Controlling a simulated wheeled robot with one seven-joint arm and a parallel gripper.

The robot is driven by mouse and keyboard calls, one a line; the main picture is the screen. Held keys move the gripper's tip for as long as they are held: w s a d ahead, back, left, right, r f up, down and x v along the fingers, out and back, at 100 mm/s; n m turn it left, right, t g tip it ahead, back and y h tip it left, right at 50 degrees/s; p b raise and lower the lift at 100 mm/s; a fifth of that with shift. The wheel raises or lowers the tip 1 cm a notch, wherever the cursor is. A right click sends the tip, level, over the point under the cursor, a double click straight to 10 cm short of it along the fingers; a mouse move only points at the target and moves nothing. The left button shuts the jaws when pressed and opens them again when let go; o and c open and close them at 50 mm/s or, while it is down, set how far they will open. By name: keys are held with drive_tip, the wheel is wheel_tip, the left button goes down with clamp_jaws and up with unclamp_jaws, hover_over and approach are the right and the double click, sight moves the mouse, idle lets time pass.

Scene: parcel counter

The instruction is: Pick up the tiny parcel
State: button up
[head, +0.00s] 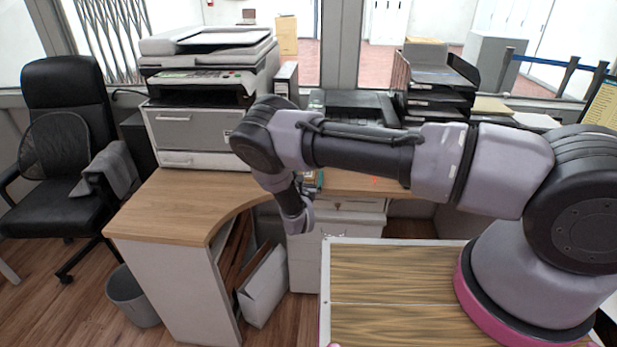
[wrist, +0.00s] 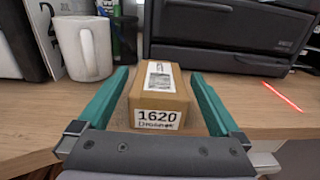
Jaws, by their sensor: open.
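The tiny parcel is a small brown cardboard box (wrist: 160,97) with a label on top and a white label reading 1620 on its front. In the wrist view it sits on the wooden counter. My gripper (wrist: 160,86) is open, with one green finger on each side of the parcel. The fingers reach alongside it, and I cannot tell whether either touches it. In the head view my arm hides the parcel, and my gripper's fingers do not show.
A white mug (wrist: 84,47) stands just left of the parcel. A black printer (wrist: 228,36) stands close behind it. The counter's front edge is near. A red line (wrist: 283,97) shows on the counter at right. A large copier (head: 205,95) stands at the back left.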

drive_tip(key=shift+w, duration=1.05)
drive_tip(key=c, duration=1.5)
drive_tip(key=shift+r, duration=0.1)
